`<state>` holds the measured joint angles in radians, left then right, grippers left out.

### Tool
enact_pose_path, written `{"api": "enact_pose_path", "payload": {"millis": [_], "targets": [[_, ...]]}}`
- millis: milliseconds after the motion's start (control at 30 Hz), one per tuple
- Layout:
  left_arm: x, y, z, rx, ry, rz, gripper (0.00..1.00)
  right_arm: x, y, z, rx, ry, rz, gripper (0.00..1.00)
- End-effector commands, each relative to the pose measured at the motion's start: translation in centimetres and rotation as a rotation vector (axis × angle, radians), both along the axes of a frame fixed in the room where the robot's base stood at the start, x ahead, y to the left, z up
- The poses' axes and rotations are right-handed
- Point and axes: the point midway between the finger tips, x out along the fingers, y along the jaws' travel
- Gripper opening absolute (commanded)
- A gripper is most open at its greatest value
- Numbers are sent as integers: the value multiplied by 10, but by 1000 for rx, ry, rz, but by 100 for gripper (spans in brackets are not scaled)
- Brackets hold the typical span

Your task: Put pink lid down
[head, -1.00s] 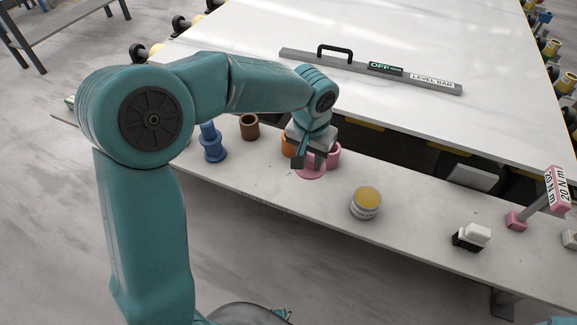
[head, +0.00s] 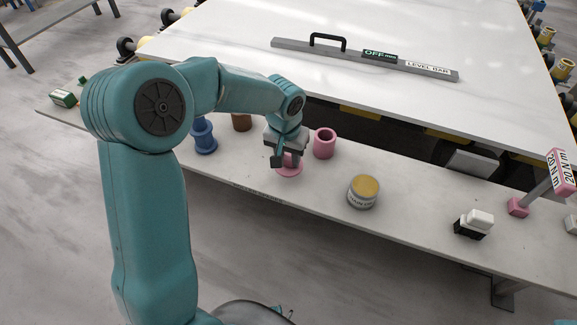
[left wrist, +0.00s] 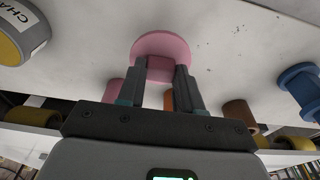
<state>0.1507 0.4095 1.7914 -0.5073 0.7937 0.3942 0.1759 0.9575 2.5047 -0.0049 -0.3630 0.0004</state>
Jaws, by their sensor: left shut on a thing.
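The pink lid (head: 289,170) is a flat round disc with a narrower pink stub. My left gripper (head: 287,159) is shut on that stub, over the narrow stone ledge (head: 415,205). The left wrist view shows the lid's disc (left wrist: 158,44) beyond the fingers (left wrist: 166,75). I cannot tell whether the lid touches the ledge. An open pink cylinder (head: 325,143) stands just right of the gripper, apart from the lid. My right gripper is not in view.
A blue spool (head: 203,136) and brown cylinder (head: 241,121) stand to the left. An orange piece (left wrist: 169,101) is partly hidden behind the fingers in the left wrist view. A yellow-topped tin (head: 363,191) stands to the right. The ledge is bare between lid and tin.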

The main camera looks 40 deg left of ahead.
Motion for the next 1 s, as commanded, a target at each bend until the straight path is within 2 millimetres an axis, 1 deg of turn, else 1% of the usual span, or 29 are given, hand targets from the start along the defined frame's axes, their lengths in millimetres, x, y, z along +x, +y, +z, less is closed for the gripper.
{"api": "enact_pose_path", "payload": {"millis": [133, 233, 333, 533, 667, 700, 733, 767, 1000], "targets": [[0, -1, -25, -1, 5, -2, 0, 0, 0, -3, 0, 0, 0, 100], [0, -1, -38, 0, 3, -2, 0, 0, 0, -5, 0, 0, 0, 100], [0, -1, -43, -1, 0, -2, 0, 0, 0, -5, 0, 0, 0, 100], [0, -1, -42, -1, 0, -2, 0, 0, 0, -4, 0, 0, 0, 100], [0, -1, -47, -1, 0, -2, 0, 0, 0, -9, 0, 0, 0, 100], [0, -1, -45, -1, 0, -2, 45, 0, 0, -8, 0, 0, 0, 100], [0, -1, -45, -1, 0, -2, 54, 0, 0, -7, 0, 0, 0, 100], [0, -1, -45, -1, 0, -2, 60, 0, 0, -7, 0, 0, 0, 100], [0, -1, -44, -1, 0, -2, 60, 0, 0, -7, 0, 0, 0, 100]]}}
